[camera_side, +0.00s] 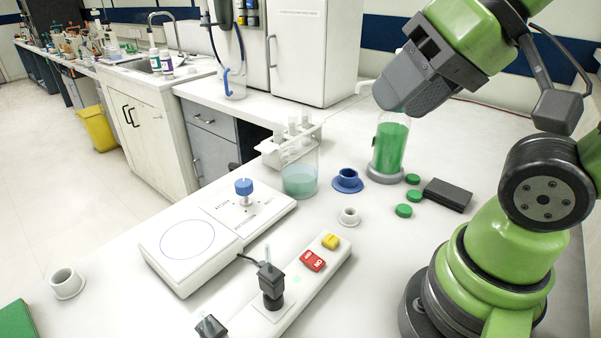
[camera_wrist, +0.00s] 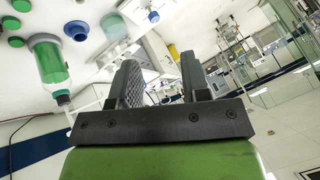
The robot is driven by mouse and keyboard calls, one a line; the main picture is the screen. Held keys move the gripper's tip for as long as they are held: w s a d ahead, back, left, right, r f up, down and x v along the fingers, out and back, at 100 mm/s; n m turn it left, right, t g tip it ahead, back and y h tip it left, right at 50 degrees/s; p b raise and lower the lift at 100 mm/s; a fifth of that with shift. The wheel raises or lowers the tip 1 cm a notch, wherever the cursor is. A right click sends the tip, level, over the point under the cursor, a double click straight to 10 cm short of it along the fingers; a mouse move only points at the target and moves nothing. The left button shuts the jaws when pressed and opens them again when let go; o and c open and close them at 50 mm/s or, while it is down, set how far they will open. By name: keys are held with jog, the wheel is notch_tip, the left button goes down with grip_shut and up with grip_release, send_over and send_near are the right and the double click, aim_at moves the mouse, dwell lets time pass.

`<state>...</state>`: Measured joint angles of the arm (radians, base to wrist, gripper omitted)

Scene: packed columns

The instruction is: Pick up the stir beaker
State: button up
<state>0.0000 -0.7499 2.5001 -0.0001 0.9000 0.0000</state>
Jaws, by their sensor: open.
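The stir beaker (camera_side: 299,181) is a clear glass beaker with pale teal liquid, standing upright on the white bench beside the tube rack. In the wrist view, a clear, pale shape that looks like it (camera_wrist: 114,28) is near the top, left of the fingers. My gripper (camera_side: 398,92) is in the air to the right of the beaker and higher, near the top of the green column. In the wrist view my gripper (camera_wrist: 159,78) has its two dark fingers apart with nothing between them.
The green-filled column (camera_side: 391,148) stands close below my gripper. A blue flanged cup (camera_side: 347,181) sits between column and beaker. A white stirrer (camera_side: 220,236) with blue knob, a power strip (camera_side: 290,300), green caps (camera_side: 404,210) and a black box (camera_side: 447,195) are around.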

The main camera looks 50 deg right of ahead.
jog(key=o, duration=1.1)
jog(key=shift+w, duration=0.1)
jog(key=g+h, duration=0.2)
jog(key=h, duration=0.1)
send_over(300, 167)
jog(key=s, duration=0.3)
notch_tip(300, 167, down, 9)
jog(key=shift+n+g, duration=0.4)
jog(key=shift+d+x, duration=0.35)
jog(key=shift+x, duration=2.3)
jog(key=shift+d+x, duration=0.35)
jog(key=shift+x, duration=2.35)
jog(key=shift+d+x, duration=0.35)
jog(key=shift+x, duration=2.3)
